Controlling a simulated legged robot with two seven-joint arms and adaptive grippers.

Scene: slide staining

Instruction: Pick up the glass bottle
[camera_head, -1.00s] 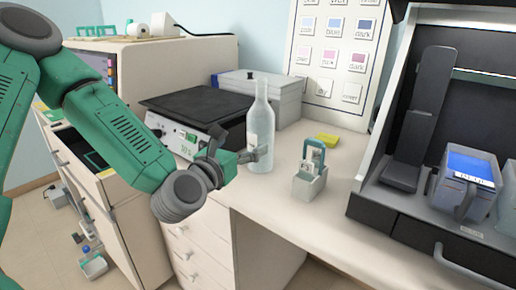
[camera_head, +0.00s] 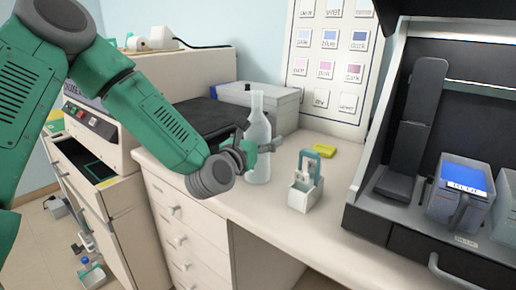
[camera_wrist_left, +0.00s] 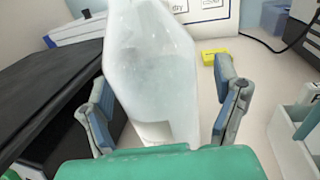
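The glass bottle (camera_head: 258,125) is pale, translucent and upright on the white counter. In the left wrist view the bottle (camera_wrist_left: 150,75) stands between the two blue-padded fingers of my left gripper (camera_wrist_left: 166,105), with a gap on each side. In the head view my left gripper (camera_head: 264,145) comes in from the left at the bottle's lower body, with one finger showing past its right side. The gripper is open. The bottle's base is partly hidden by the gripper in the wrist view. My right gripper is not in view.
A grey caddy with a teal handle (camera_head: 305,188) stands right of the bottle, near the counter's front. A yellow item (camera_head: 323,151) lies behind it. A black-topped device (camera_head: 205,117) and a grey box (camera_head: 278,100) are behind left. A dark cabinet (camera_head: 360,217) stands at right.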

